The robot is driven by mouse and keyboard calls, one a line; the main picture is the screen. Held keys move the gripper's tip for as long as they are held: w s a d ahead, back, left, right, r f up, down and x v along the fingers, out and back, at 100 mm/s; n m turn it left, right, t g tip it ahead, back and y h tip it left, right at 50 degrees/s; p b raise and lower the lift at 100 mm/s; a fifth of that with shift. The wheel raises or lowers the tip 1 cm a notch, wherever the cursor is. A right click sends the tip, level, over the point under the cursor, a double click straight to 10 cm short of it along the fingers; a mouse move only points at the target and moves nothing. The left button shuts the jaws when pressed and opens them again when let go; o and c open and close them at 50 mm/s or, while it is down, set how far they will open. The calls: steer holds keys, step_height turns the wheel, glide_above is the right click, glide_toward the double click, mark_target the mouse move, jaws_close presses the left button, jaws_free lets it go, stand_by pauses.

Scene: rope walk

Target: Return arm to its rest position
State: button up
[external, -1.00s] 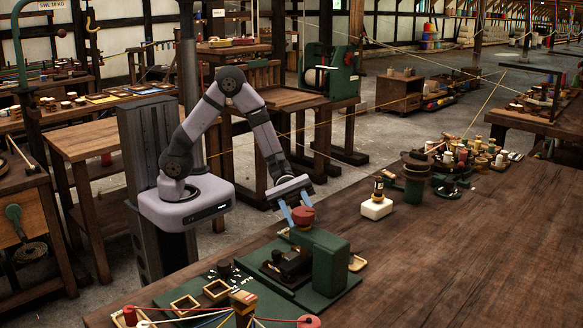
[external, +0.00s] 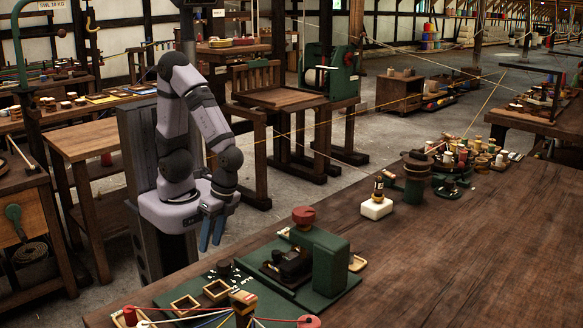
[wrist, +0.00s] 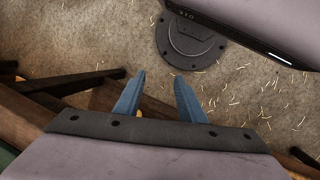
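My gripper (external: 212,234) hangs folded in close to my own base, pointing down, with its two blue fingers beside the table's near left edge. In the wrist view my gripper (wrist: 160,95) has its two blue fingers apart with nothing between them. Behind them the wrist view shows the straw-littered floor and part of my base. The red knob (external: 303,215) sits on top of the green machine (external: 330,262) on the table, well to the right of the fingers and apart from them.
The long wooden table (external: 450,250) bears a white block (external: 376,208) with a small spool-like piece on it. Small wooden frames (external: 185,305) and coloured cords lie at the front. A wooden bench (external: 95,140) stands left of my base.

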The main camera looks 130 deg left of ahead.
steer(key=w+a+r+m+t+y+p, duration=0.1)
steer(key=r+p, duration=0.7)
steer(key=r, duration=0.1)
steer(key=w+a+r+m+t+y+p, duration=0.1)
steer(key=w+r+p, duration=0.1)
steer(key=r+p, duration=0.7)
steer(key=shift+a+m, duration=0.2)
steer(key=shift+m, duration=0.2)
